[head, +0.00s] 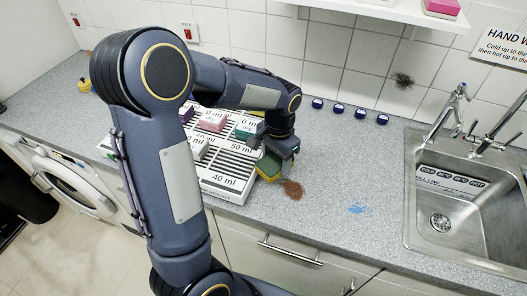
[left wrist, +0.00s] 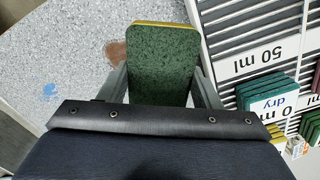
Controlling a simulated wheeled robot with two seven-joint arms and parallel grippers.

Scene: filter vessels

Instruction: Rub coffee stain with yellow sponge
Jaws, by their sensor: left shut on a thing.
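A brown coffee stain (head: 292,189) lies on the grey counter, just right of the sponge tray. It also shows in the left wrist view (left wrist: 115,53). My left gripper (head: 284,150) is shut on a sponge with a green scouring face and a yellow layer (head: 269,166). In the left wrist view the sponge (left wrist: 161,62) stands out between the two fingers, its green side toward the camera and a yellow edge at its far end. The sponge is beside the stain, to its left in the head view. Whether it touches the counter I cannot tell. My right gripper is not in view.
A white slatted tray (head: 225,186) with volume labels holds several sponges, including a pink one (head: 213,119). A blue stain (head: 358,208) lies further right, before the sink (head: 440,222). Several blue caps (head: 338,108) line the wall. Counter between stains is clear.

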